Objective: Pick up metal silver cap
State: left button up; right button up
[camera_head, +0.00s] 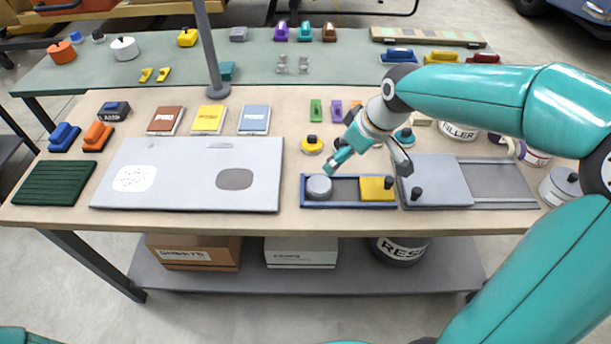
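A round silver-grey cap (319,187) sits in the left end of a shallow blue-rimmed tray (346,205) near the front edge of the table. A yellow block with a dark knob (377,188) sits in the tray's right end. My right gripper (367,170) is above the tray, with its fingers spread wide and nothing between them. Its left finger is just above and right of the cap; whether it touches anything is unclear. My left gripper is not in view.
A grey sliding panel with a knob (436,182) lies right of the tray. A light board (190,175) lies to the left. Small coloured pucks, including a yellow one (312,144), stand behind the tray. A metal post (209,50) rises at the back.

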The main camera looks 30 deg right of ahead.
send_over(320, 184)
jog(key=s, duration=0.2)
jog(key=f, duration=0.9)
jog(key=shift+s+d+f+p, duration=0.1)
jog(key=shift+s+d+p, duration=0.1)
jog(key=shift+d+p, duration=0.2)
jog(key=shift+x, duration=1.05)
jog(key=p+x, duration=0.1)
jog(key=x, duration=0.3)
jog(key=shift+a+f, duration=0.15)
jog(key=shift+f, duration=0.1)
jog(key=c, duration=1.3)
jog(key=shift+r, duration=0.1)
